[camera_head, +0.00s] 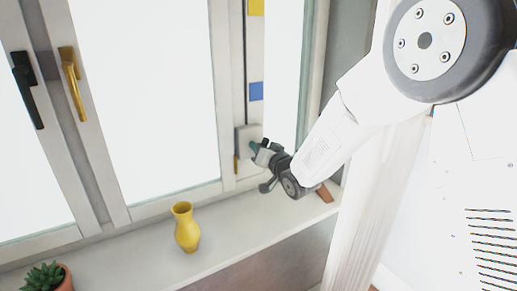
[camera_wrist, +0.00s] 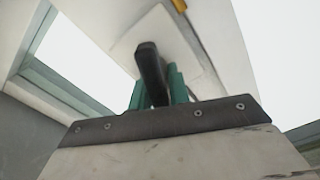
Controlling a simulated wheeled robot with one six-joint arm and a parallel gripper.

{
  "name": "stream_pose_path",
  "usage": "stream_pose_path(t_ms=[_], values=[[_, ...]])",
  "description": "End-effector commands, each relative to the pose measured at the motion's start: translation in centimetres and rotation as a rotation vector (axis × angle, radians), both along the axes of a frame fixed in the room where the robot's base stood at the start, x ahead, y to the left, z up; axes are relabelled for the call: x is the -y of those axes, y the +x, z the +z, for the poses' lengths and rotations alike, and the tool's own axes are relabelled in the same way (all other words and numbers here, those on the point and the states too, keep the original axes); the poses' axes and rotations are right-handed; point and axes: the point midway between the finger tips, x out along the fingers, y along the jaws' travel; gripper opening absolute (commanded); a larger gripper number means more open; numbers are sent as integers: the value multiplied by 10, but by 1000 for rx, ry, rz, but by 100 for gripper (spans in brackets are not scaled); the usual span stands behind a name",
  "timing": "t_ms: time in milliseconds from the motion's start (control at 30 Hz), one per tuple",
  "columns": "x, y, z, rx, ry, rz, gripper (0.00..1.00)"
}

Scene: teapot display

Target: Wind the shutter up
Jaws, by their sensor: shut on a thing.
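In the wrist view, the green fingers of my gripper (camera_wrist: 157,90) are shut on a dark crank handle (camera_wrist: 149,62). The handle stands out in front of the box's pale square plate (camera_wrist: 128,42). I cannot make out the shutter itself; the window panes look bright white.
A yellow vase (camera_head: 187,230) stands on the sill (camera_head: 235,221), left of my gripper. A potted succulent (camera_head: 45,278) is at the lower left. A black window handle (camera_head: 27,88) and a yellow one (camera_head: 73,84) are on the frames. A blue square (camera_head: 256,91) is above the box.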

Motion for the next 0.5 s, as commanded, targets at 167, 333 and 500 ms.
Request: stream_pose_path(t_ms=[167,333,500], values=[[1,0,-1,-94,136,-1,0],[1,0,-1,-184,270,-1,0],[1,1,-2,-275,404,-1,0]])
